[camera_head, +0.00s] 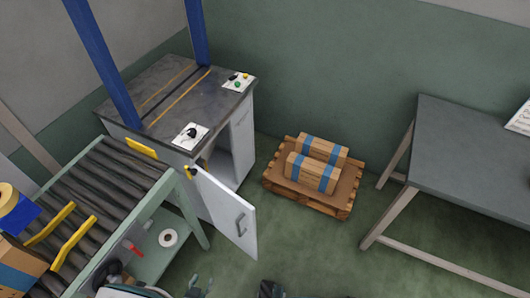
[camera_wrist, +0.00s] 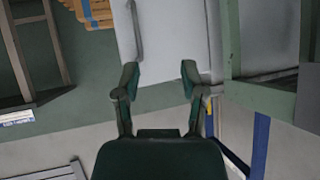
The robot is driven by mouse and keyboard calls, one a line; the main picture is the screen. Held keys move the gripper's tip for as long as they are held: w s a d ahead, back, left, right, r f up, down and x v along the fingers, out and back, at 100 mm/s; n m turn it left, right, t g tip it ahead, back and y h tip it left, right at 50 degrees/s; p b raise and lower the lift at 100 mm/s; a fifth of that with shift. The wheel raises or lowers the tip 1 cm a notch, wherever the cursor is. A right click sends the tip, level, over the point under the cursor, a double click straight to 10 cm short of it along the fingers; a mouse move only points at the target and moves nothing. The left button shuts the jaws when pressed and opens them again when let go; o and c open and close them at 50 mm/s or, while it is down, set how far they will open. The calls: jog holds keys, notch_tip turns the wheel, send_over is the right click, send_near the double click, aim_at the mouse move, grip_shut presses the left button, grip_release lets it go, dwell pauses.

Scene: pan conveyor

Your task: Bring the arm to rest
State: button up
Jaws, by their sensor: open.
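My gripper (camera_wrist: 160,78) shows in the wrist view with its two fingers spread apart and nothing between them. It is open and empty. Beyond the fingertips is a pale cabinet door (camera_wrist: 165,30) with a long handle; I cannot judge the gap to it. In the head view only small dark parts of my arm show at the bottom edge, and my gripper cannot be clearly made out there. The same cabinet door (camera_head: 226,212) stands open in the head view.
A roller conveyor (camera_head: 105,178) is at left, beside the grey-topped cabinet (camera_head: 150,88) with blue posts. A pallet (camera_head: 283,187) with two strapped boxes (camera_head: 312,172) lies on the floor. A grey table (camera_head: 465,160) stands at right. Green floor (camera_head: 330,250) in front is clear.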

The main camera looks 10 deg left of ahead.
jog(key=w+a+r+m+g+y, duration=0.1)
jog(key=w+a+r+g, duration=0.15)
jog(key=w+r, duration=0.45)
jog(key=w+a+r+g+y, duration=0.1)
jog(key=w+a+r+y, duration=0.15)
jog(key=w+r, duration=0.4)
jog(key=w+d+r+g, duration=0.1)
jog(key=w+d+r, duration=0.2)
jog(key=r, duration=0.4)
jog(key=w+d+r+n+y, duration=0.1)
jog(key=w+d+r, duration=0.2)
jog(key=r, duration=0.4)
jog(key=w+d+r+g, duration=0.1)
jog(key=w+d+r, duration=0.2)
jog(key=r, duration=0.3)
jog(key=s+d+r+n, duration=0.1)
jog(key=d+r, duration=0.5)
jog(key=d, duration=0.4)
jog(key=s+d+r, duration=0.1)
jog(key=d+r, duration=0.5)
jog(key=d, duration=0.3)
jog(key=s+d+r+h, duration=0.1)
jog(key=s+d+h, duration=0.1)
jog(key=s+d, duration=0.3)
jog(key=s+d+r+h, duration=0.2)
jog(key=s+d, duration=0.4)
jog(key=d, duration=0.5)
jog(key=shift+s+d+h, duration=0.2)
jog(key=shift+d+h, duration=0.15)
jog(key=shift+h, duration=0.3)
